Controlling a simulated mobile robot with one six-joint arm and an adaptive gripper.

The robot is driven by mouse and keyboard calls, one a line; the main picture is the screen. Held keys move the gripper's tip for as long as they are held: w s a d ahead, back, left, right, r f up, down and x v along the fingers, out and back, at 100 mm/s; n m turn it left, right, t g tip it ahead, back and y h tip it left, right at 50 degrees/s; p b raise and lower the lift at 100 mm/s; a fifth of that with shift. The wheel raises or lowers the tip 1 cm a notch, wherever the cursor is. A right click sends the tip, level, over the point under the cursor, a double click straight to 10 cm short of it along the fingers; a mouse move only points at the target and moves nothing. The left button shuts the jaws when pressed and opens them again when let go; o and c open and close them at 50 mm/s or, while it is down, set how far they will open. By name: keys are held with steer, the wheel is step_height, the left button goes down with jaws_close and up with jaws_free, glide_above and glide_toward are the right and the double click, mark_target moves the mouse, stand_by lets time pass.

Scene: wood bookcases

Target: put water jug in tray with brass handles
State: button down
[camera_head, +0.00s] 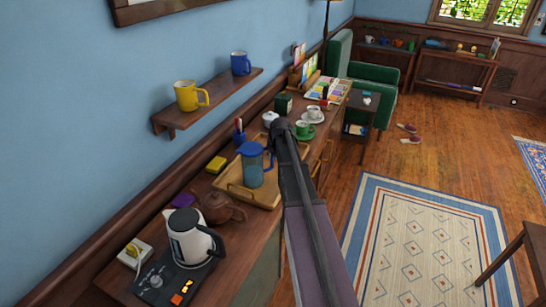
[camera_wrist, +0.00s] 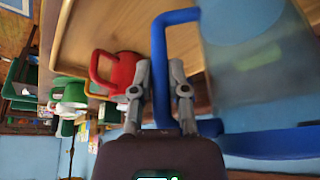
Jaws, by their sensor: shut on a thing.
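The water jug (camera_head: 253,168), clear blue with a blue rim and handle, stands upright in line with the wooden tray (camera_head: 235,192) in the head view. I cannot tell whether its base touches the tray floor. In the wrist view, the jug (camera_wrist: 255,70) fills the right side, and its blue handle passes between my fingers. My gripper (camera_wrist: 160,72) is shut on that handle. In the head view my arm hides the gripper's fingers and the tray's right side. The tray's near handle shows only small.
A brown teapot (camera_head: 220,208) and a white kettle (camera_head: 190,238) stand nearer than the tray. A yellow box (camera_head: 216,164) lies left of it. Green cup (camera_head: 304,128) and white cup (camera_head: 314,113) stand beyond. A wall shelf (camera_head: 208,103) holds two mugs. A red vessel (camera_wrist: 118,72) is close to my fingers.

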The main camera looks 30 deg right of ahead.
steer(key=shift+f, duration=0.1)
steer(key=c, duration=0.6)
jaws_free()
steer(key=shift+c, duration=0.2)
steer(key=p+v, duration=1.1)
steer(key=v, duration=0.1)
steer(key=shift+a, duration=0.1)
stand_by(0.6)
steer(key=s+a+g, duration=0.2)
steer(key=s+a, duration=0.8)
steer(key=a, duration=0.2)
steer(key=s+a+f+n+g, duration=0.1)
steer(key=s+a+g, duration=0.1)
steer(key=s+a, duration=0.9)
steer(key=a, duration=0.2)
steer(key=shift+s+a+g, duration=0.25)
steer(key=shift+a+g, duration=0.05)
steer(key=shift+a, duration=0.05)
